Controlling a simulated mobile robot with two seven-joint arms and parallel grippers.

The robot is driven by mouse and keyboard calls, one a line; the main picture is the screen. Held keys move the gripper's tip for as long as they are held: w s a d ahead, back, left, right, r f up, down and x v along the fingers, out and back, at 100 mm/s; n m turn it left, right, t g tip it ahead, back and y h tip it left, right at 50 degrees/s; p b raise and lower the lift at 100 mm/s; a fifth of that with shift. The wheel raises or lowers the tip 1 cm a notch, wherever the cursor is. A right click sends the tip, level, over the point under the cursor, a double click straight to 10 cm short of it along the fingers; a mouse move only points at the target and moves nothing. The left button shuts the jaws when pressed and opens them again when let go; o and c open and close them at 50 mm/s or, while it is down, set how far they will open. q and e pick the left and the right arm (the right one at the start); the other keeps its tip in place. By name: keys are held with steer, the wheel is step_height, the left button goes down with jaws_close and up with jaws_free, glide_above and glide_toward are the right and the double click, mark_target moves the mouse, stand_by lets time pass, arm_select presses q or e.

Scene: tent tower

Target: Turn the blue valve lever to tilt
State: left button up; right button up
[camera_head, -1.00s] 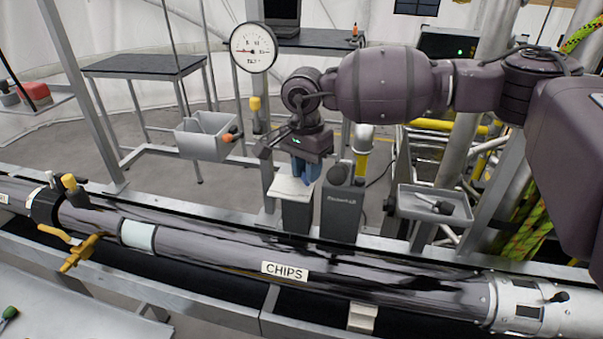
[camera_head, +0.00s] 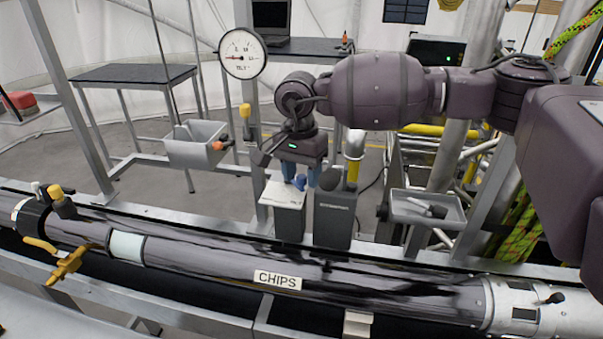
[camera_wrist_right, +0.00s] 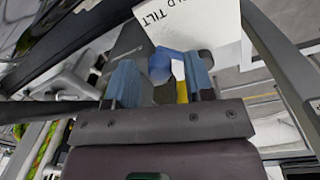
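The blue valve lever (camera_head: 300,182) is on a grey box with a white sloped top (camera_head: 283,193). In the right wrist view, the blue lever (camera_wrist_right: 163,66) shows just beyond the fingertips, between them. A white plate there (camera_wrist_right: 192,25) has lettering that partly reads "TILT". My right gripper (camera_head: 301,175) points down over the box, its two blue fingers apart. In the wrist view, the right gripper (camera_wrist_right: 160,80) has a finger on each side of the lever; whether they touch it I cannot tell. My left gripper is not in view.
A round gauge (camera_head: 242,53) stands behind the box at left. A dark grey box (camera_head: 334,215) stands close at right. A grey tray (camera_head: 428,208) and a grey bin (camera_head: 196,146) flank them. A long dark tube labelled CHIPS (camera_head: 277,280) runs across the front.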

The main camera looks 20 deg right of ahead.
mark_target(299, 176)
step_height(299, 176, up, 11)
steer(key=shift+w+a+b, duration=0.2)
steer(key=shift+w+b, duration=0.05)
steer(key=shift+b, duration=0.05)
stand_by(0.5)
steer(key=shift+f, duration=0.1)
steer(key=shift+s+f, duration=0.1)
